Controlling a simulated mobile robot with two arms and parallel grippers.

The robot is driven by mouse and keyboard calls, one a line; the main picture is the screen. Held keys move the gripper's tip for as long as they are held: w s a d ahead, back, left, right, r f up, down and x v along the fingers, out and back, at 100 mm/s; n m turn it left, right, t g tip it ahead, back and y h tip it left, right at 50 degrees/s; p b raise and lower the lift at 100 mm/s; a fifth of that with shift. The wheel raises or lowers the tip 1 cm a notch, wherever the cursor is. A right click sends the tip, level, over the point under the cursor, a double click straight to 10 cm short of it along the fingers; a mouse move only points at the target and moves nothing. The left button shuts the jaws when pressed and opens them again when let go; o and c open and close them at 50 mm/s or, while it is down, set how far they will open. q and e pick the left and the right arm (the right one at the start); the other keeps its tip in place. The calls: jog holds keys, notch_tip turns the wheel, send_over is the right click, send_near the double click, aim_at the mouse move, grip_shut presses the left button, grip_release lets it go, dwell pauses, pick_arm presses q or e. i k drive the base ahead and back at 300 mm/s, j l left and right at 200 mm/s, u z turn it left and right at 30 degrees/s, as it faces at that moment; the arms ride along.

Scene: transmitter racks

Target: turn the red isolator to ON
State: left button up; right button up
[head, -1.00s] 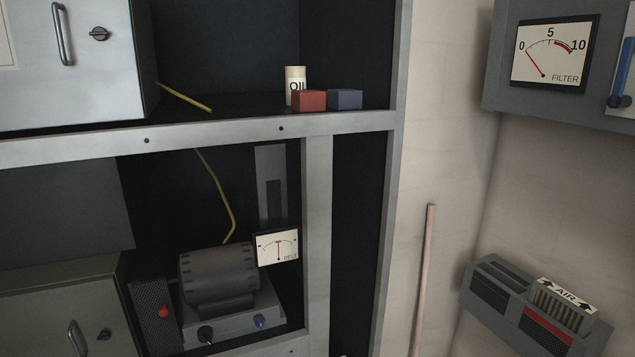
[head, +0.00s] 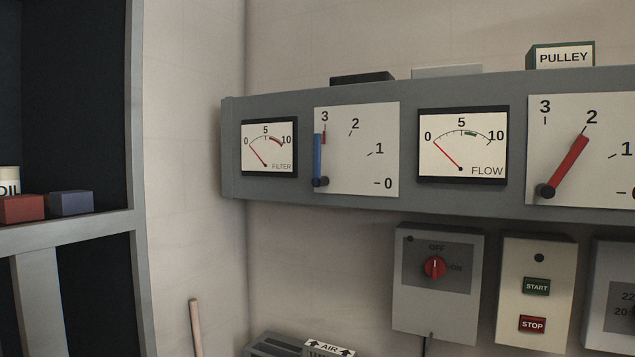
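The red isolator (head: 435,268) is a round red knob on a grey wall box (head: 407,316) in the head view, right of centre and low. OFF is printed above the knob and ON to its right. The white mark on the knob points up, toward OFF. Neither of my grippers shows in this view.
Right of the isolator box is a START/STOP box (head: 538,307). Above runs a grey panel (head: 209,171) with FILTER (head: 268,148) and FLOW (head: 462,146) gauges and blue (head: 317,158) and red (head: 567,165) levers. A rack (head: 138,120) stands left, with a pole (head: 196,327) beside it.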

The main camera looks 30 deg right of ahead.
aim_at(435, 267)
jog(key=l+z, duration=0.1)
jog(key=z, duration=0.9)
